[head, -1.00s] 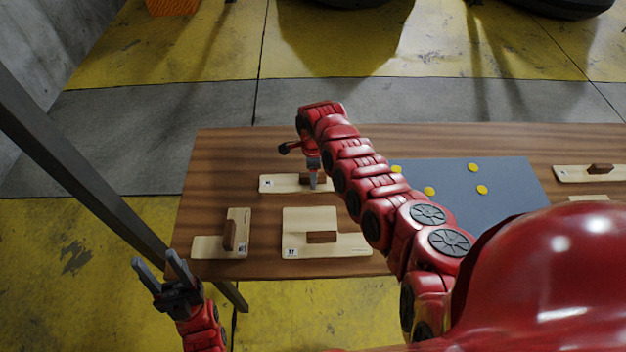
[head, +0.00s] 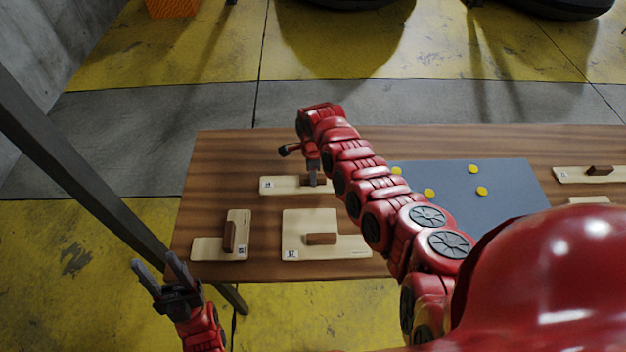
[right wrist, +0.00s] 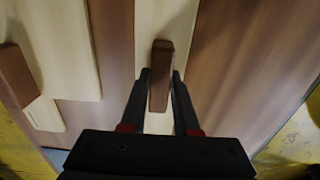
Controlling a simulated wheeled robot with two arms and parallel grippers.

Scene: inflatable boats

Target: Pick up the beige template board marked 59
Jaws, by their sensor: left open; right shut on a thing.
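Several beige template boards with brown handles lie on the wooden table; their markings are too small to read, so I cannot tell which is 59. My right gripper (head: 314,184) is at the long narrow board (head: 277,186) at the back left. The right wrist view shows that gripper (right wrist: 160,88) shut on the brown handle (right wrist: 161,60) of a beige board (right wrist: 166,18), a finger on each side. The board appears flat at table level. My left gripper (head: 158,268) is open and empty, off the table's front left corner.
An L-shaped board (head: 238,223) and a wider board (head: 297,222) lie nearer the front edge. A blue-grey sheet (head: 510,190) with yellow discs lies in the middle, partly behind my right arm. Another board (head: 572,175) is at the right.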

